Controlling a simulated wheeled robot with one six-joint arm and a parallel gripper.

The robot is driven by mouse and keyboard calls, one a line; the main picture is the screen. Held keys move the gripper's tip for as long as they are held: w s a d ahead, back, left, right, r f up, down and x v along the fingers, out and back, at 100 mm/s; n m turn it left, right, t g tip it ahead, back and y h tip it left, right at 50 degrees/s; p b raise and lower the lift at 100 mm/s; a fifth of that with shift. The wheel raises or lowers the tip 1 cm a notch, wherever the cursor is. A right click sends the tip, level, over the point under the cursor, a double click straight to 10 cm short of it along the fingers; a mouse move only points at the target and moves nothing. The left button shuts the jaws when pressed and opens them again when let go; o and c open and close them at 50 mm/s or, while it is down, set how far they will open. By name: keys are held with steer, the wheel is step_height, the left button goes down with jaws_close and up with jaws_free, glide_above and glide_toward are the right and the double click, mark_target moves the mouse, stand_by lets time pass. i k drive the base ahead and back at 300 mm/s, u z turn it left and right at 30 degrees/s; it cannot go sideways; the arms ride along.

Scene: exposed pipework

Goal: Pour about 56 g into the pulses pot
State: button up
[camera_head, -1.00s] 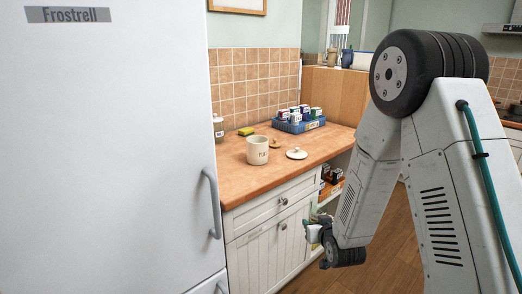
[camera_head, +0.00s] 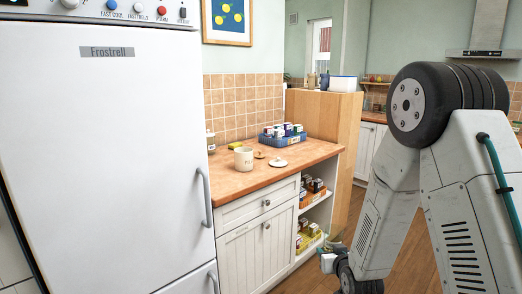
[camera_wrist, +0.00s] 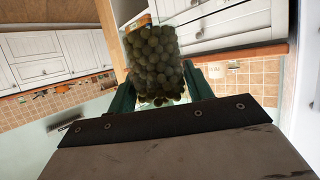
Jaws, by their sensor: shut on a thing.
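A cream pot (camera_head: 243,158) with dark lettering, too small to read now, stands upright and uncovered on the wooden counter. A pale lid with a knob (camera_head: 278,163) lies to its right. My gripper (camera_wrist: 160,92) is shut on a clear container of round dark green pieces (camera_wrist: 156,58), held between its green fingers. In the head view my gripper (camera_head: 330,258) is low, in front of the open shelves and below the counter top, well apart from the pot. The container is small and partly hidden by my arm there.
A blue crate of small boxes (camera_head: 283,139) stands at the back of the counter. A yellow item (camera_head: 235,145) and a small brown lid (camera_head: 259,155) lie near the pot. The tall white fridge (camera_head: 100,150) borders the counter's left. Open shelves (camera_head: 312,220) hold more boxes.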

mark_target(244, 156)
steer(key=z, duration=0.55)
steer(key=i, duration=0.95)
steer(key=u, duration=0.2)
